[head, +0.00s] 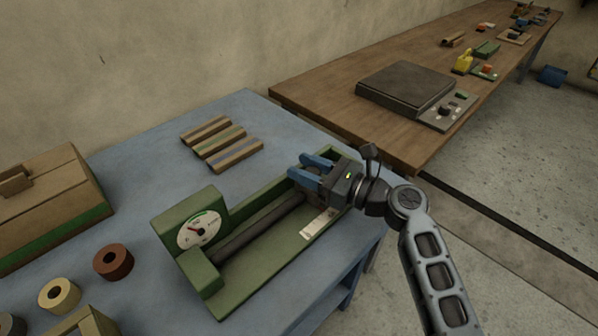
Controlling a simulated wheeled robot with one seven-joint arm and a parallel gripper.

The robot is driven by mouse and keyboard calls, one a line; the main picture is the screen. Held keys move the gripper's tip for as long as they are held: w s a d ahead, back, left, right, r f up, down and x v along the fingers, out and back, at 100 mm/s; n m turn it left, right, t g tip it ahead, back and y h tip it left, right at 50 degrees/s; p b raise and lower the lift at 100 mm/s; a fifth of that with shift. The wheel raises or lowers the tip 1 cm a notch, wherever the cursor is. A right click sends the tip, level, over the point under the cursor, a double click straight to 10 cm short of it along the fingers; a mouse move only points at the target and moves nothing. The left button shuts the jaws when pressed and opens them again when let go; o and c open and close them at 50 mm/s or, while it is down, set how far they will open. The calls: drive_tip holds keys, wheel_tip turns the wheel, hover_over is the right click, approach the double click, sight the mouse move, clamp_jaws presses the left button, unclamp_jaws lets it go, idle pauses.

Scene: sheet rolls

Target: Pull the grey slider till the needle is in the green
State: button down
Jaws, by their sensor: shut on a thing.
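The green device (262,277) lies on the blue table, with a round white dial (199,230) at its left end. The dial has a red needle that seems to point to the left side, and a green band along its upper right; the picture is too small to read it exactly. A dark rod (255,232) runs from the dial end along the tray. My gripper (304,168) is at the right end of the device, its blue fingers over the tray. It is shut on the grey slider, which is mostly hidden behind the fingers.
A pale label (318,224) lies in the device's tray. Striped blocks (222,142) lie behind it. Brown and tan rolls (113,261) and a wooden box (50,200) stand at left. A brown bench (330,105) with a dark scale (405,88) stands beyond the table's right edge.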

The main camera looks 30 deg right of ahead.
drive_tip(key=shift+w+d, duration=0.2)
drive_tip(key=shift+d, duration=0.35)
drive_tip(key=shift+w+d, duration=0.15)
drive_tip(key=shift+d, duration=0.4)
drive_tip(key=c, duration=0.7)
unclamp_jaws()
drive_tip(key=shift+c, duration=0.2)
drive_tip(key=shift+v, duration=3.95)
drive_tip(key=shift+s+f, duration=0.1)
